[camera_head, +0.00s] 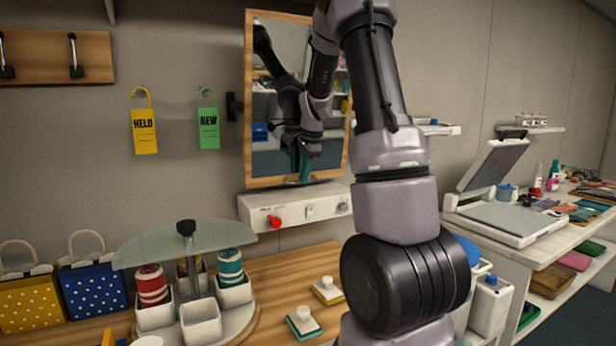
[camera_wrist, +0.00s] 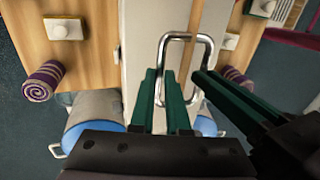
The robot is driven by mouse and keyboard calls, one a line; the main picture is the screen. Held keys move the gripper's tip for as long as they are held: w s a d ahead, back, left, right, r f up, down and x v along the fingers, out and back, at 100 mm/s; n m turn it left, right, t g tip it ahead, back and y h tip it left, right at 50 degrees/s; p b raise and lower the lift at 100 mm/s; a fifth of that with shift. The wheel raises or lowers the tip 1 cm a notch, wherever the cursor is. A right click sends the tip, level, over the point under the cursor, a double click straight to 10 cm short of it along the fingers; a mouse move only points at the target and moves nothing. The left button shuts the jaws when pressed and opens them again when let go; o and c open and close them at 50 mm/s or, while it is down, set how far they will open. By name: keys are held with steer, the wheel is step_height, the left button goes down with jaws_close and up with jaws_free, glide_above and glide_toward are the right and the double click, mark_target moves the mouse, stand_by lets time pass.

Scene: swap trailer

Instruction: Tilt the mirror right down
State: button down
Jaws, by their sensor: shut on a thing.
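The mirror (camera_head: 268,130) has a wooden frame and hangs on the back wall. Its face reflects my arm and some shelves. My gripper (camera_head: 304,168) reaches down in front of its lower part; its contact point is small in the head view. In the wrist view, a bent metal handle (camera_wrist: 186,38) stands by a wooden strip, probably the mirror's frame. The green fingers of my gripper (camera_wrist: 190,80) are around one side of this handle and shut on it. My arm covers part of the mirror's right side.
A white control box (camera_head: 294,208) with a red knob is on the wall just below the mirror. A round stand with a glass top (camera_head: 150,250) and spools is at the lower left. Yellow (camera_head: 144,130) and green (camera_head: 209,127) tags hang left of the mirror. A heat press (camera_head: 490,195) stands right.

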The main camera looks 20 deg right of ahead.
steer(key=shift+w+t, duration=0.7)
steer(key=shift+w, duration=0.45)
steer(key=shift+w+r, duration=0.15)
steer(key=shift+w, duration=0.15)
steer(key=c, duration=0.9)
jaws_free()
steer(key=shift+w, duration=0.1)
steer(key=v, duration=1)
steer(key=shift+s+r, duration=0.25)
steer(key=shift+s, duration=0.1)
